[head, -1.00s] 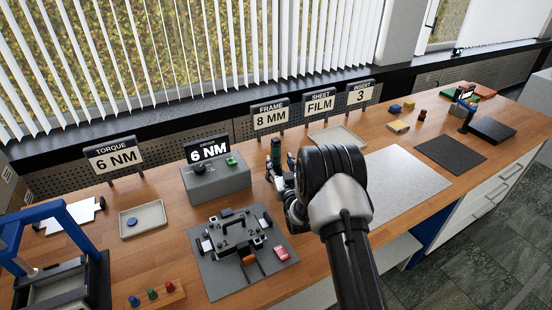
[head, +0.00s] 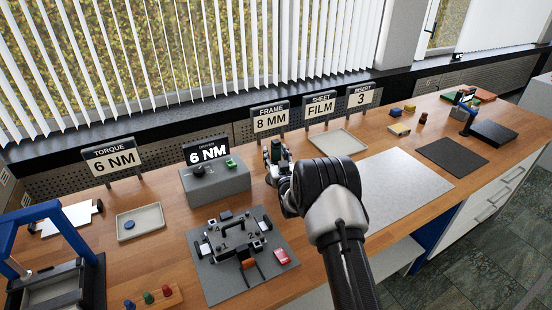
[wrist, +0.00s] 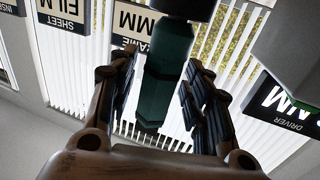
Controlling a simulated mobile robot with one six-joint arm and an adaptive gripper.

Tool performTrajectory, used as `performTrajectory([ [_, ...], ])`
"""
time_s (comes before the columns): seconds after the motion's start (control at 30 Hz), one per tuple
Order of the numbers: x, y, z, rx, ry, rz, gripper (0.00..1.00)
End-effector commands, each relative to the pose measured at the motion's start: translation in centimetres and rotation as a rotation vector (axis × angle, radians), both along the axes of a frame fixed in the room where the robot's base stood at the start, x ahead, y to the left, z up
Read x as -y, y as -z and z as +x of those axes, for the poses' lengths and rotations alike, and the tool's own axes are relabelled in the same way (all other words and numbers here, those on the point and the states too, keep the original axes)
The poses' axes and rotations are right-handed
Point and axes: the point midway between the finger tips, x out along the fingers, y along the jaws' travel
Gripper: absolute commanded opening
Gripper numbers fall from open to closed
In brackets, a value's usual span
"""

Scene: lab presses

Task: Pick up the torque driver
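The torque driver has a dark green handle (wrist: 168,75) and a dark collar near the top edge of the wrist view. In the head view the driver (head: 276,152) shows as a small dark green upright shape just beyond my gripper, right of the grey driver box. My gripper (wrist: 163,85) has one finger on each side of the handle. A gap shows between the handle and the right finger, so the fingers are open around it. In the head view my gripper (head: 279,165) is partly hidden by my wrist. The driver's lower end is hidden there.
The grey driver box (head: 218,183) with a 6 NM display stands close on the left. A grey fixture plate (head: 215,278) lies in front of it. A shallow tray (head: 340,143) sits behind on the right. A bare light mat (head: 410,185) lies right of my arm.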

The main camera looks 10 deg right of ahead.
Motion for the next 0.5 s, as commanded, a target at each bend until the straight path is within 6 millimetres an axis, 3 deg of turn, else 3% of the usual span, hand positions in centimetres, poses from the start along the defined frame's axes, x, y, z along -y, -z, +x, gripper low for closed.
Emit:
performTrajectory([
  [0.5, 0.02, 0.0, -0.02, 0.0, 0.0, 0.0, 0.08],
])
